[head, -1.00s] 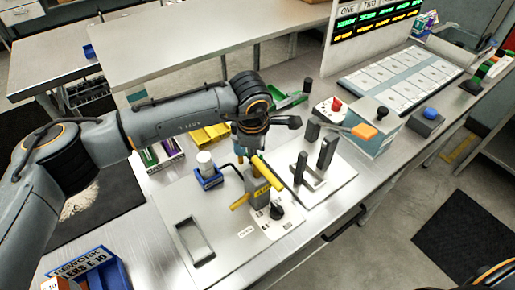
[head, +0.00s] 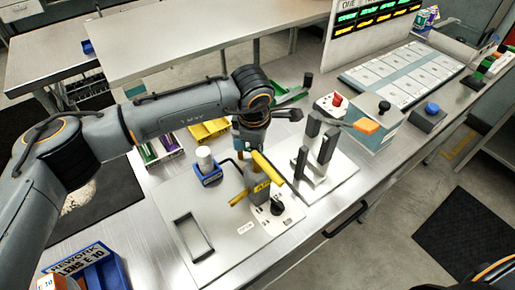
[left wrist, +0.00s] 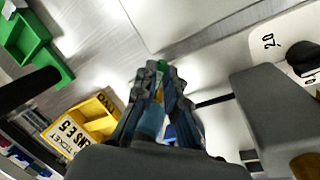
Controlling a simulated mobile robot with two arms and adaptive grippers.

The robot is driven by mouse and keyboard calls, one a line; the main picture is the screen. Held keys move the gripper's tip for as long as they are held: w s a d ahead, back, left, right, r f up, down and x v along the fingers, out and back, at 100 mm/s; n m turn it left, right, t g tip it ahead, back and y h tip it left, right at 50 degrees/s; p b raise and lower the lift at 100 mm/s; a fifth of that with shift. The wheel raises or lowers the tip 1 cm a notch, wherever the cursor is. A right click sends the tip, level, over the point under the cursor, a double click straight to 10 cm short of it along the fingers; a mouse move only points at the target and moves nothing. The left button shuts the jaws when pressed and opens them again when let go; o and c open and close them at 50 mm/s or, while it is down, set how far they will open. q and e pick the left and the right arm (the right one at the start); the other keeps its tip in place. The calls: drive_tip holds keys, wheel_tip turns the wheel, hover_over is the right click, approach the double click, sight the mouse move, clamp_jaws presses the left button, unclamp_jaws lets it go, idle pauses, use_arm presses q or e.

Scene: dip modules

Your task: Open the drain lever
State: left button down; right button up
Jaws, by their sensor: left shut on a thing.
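A yellow lever (head: 267,168) slants over a grey block with a dark-on-yellow label (head: 262,187) on the pale plate. A second, shorter yellow handle (head: 240,198) sticks out at the block's left. My left gripper (head: 246,148) is at the upper end of the slanted lever and appears shut on it. In the left wrist view, its fingers (left wrist: 160,80) are close together, with a narrow strip of yellow and green between them; the fingers hide most of the held part. The grey block (left wrist: 275,115) is to their right. My right gripper is out of view.
A black knob (head: 277,207) stands right of the block. A blue box with a white cap (head: 208,168) and a thin black bent rod are at left. Dark upright posts (head: 315,155) stand close at right. A yellow bin (head: 208,130) is behind.

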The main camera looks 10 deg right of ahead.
use_arm(q)
drive_tip(key=n+b, duration=0.1)
drive_tip(key=b, duration=0.1)
drive_tip(key=w+n+b, duration=0.1)
drive_tip(key=n+b, duration=0.2)
drive_tip(key=b, duration=0.1)
drive_tip(key=shift+w+d+f+y, duration=0.2)
drive_tip(key=shift+w+f+y, duration=0.05)
drive_tip(key=shift+w+y, duration=0.15)
drive_tip(key=shift+w+a+r+n+y+b, duration=0.1)
drive_tip(key=shift+w+r+n+y+b, duration=0.15)
drive_tip(key=shift+n+b, duration=0.6)
drive_tip(key=shift+w+a+n+y+b, duration=0.15)
drive_tip(key=shift+w+n+b, duration=0.15)
drive_tip(key=shift+n+b, duration=0.55)
drive_tip(key=shift+d, duration=0.1)
drive_tip(key=c, duration=1.4)
unclamp_jaws()
drive_tip(key=shift+r, duration=0.1)
drive_tip(key=v, duration=1.1)
drive_tip(key=shift+s+r, duration=0.15)
drive_tip(key=shift+r, duration=0.25)
